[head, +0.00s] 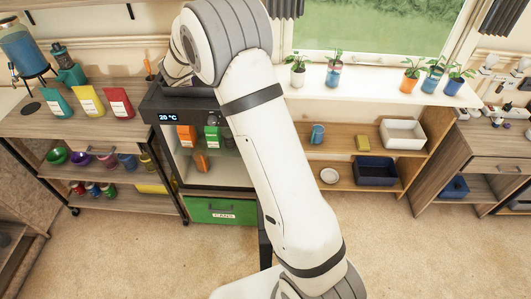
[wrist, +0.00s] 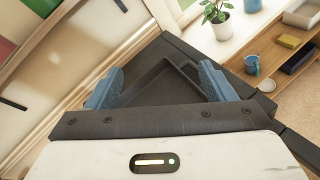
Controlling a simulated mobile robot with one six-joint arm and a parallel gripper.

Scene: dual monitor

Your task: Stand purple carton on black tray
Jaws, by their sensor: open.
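My gripper (wrist: 158,86) is open in the wrist view, its two blue fingertips wide apart with no object held between them. A flat black surface with a raised edge, which looks like the black tray (wrist: 178,56), lies beyond and between the fingers. It seems to be on top of the small fridge (head: 197,192), but my arm covers most of that spot in the head view.
The fridge shows an orange carton (head: 186,136) and a green carton (head: 212,136) behind its glass. A side table (head: 60,122) with colored pouches stands at left. Potted plants line the windowsill (head: 375,86). A shelf with a white bin (head: 403,134) and a navy bin (head: 376,172) is at right.

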